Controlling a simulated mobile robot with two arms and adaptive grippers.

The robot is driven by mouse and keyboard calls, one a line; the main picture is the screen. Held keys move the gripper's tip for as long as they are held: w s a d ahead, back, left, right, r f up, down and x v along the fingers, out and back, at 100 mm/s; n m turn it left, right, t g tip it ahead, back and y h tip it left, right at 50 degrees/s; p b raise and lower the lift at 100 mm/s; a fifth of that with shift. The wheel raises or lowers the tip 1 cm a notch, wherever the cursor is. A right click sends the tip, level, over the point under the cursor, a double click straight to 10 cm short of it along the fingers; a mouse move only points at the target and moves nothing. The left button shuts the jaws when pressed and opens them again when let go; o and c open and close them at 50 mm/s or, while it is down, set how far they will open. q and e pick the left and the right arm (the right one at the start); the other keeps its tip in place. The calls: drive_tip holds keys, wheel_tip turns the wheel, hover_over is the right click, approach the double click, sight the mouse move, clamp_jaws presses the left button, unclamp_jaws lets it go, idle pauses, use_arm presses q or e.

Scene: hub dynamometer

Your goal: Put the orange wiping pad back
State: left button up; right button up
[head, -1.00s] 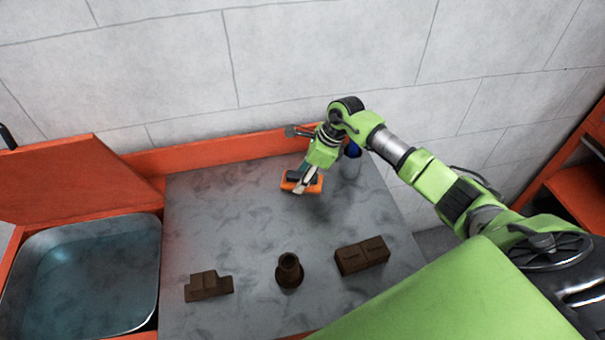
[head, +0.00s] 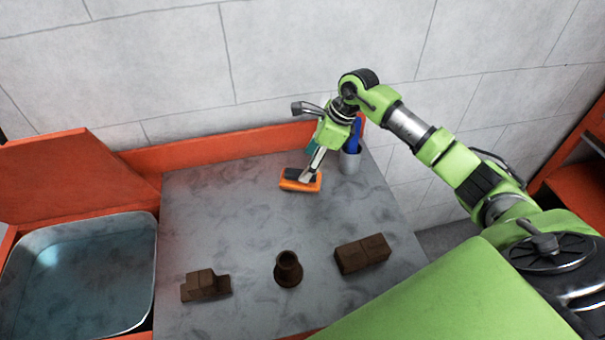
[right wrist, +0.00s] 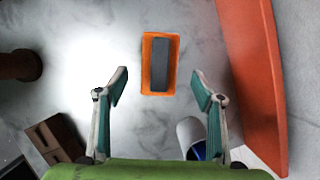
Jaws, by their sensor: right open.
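The orange wiping pad (head: 300,180) with a dark grey grip on top lies on the grey worktop near the back. In the right wrist view the pad (right wrist: 147,65) lies ahead of my fingers, a little above the middle. My right gripper (head: 307,172) is open and empty above the pad. In the right wrist view its two fingers (right wrist: 158,80) are spread wide, with the pad beyond their tips and not touched. My left gripper is not in view.
A grey cup (head: 350,161) with a blue item stands right of the pad. A metal basin (head: 80,275) is at left; an orange back rim (head: 225,148) borders the worktop.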

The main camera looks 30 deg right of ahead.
drive_tip(key=b+v, duration=0.1)
drive_tip(key=v, duration=0.5)
drive_tip(key=shift+b, duration=0.3)
drive_tip(key=shift+s+r, duration=0.1)
drive_tip(key=shift+r, duration=0.1)
